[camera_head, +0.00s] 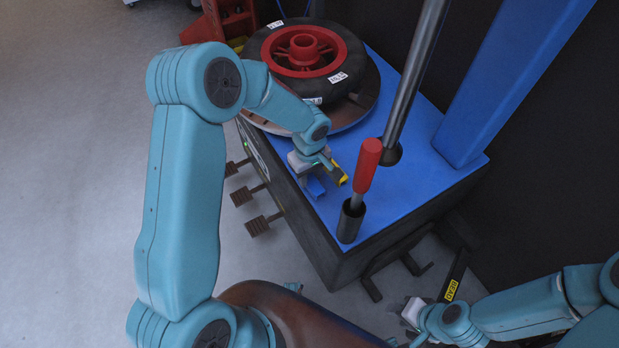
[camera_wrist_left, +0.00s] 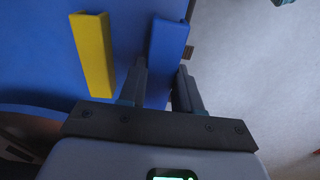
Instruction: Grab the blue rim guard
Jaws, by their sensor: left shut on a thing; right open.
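The blue rim guard (camera_wrist_left: 168,50) is a small blue bar between the two fingers of my left gripper (camera_wrist_left: 160,88) in the left wrist view. In the head view my left gripper (camera_head: 314,182) is at the near left edge of the blue machine top, with the blue rim guard (camera_head: 316,188) at its fingertips. The gripper is shut on it. A yellow rim guard (camera_wrist_left: 92,55) lies beside it, apart from the fingers; it also shows in the head view (camera_head: 342,179). My right gripper (camera_head: 404,330) is open and empty at the lower right, low beside the machine.
A tyre with a red rim (camera_head: 305,52) lies on the turntable behind my left gripper. A red-handled lever (camera_head: 367,165) stands in a black holder right of it. A grey post (camera_head: 412,85) and blue column (camera_head: 510,75) rise behind. Brown pedals (camera_head: 263,224) stick out left.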

